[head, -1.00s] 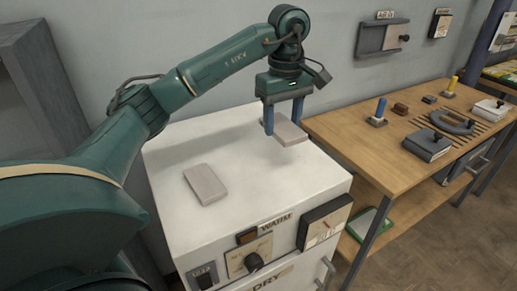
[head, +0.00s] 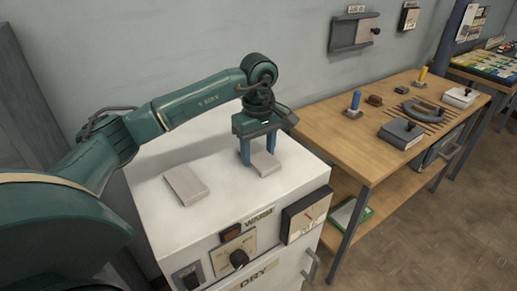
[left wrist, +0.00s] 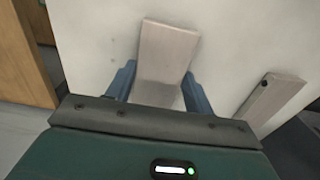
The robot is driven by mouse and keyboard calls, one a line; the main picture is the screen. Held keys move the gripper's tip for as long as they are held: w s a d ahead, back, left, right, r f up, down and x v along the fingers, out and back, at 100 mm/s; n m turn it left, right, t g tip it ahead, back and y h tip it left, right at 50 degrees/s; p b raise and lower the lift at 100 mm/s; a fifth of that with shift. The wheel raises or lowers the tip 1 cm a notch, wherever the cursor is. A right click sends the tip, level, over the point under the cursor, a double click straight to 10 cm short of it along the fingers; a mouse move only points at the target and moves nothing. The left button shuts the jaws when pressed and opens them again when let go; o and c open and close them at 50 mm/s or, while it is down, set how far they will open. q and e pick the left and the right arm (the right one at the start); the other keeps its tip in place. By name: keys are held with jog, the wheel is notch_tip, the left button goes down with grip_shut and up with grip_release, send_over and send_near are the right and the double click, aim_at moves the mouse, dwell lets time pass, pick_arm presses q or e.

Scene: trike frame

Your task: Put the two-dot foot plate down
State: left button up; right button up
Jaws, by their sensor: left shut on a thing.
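A flat pale grey-brown foot plate (head: 266,164) is between the blue fingers of my left gripper (head: 259,152), low at the right part of the white cabinet's top (head: 215,195). I cannot tell whether it touches the top. In the left wrist view the held plate (left wrist: 165,55) sticks out beyond the fingers, and I make out no clear dots on it. A second similar plate (head: 186,185) lies on the cabinet top to the left. In the left wrist view this plate (left wrist: 270,101) shows a dark dot near one end. My right gripper is out of view.
The cabinet front has a knob (head: 239,259) and a dial box (head: 306,215). A wooden bench (head: 340,135) to the right holds a blue-topped peg (head: 354,103), a grey block with a handle (head: 401,134) and other parts. The cabinet top between the plates is clear.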

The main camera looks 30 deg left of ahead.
aim_at(259, 155)
pick_arm(q)
jog(key=o, duration=1.2)
jog(key=shift+c, duration=0.2)
notch_tip(259, 155, up, 12)
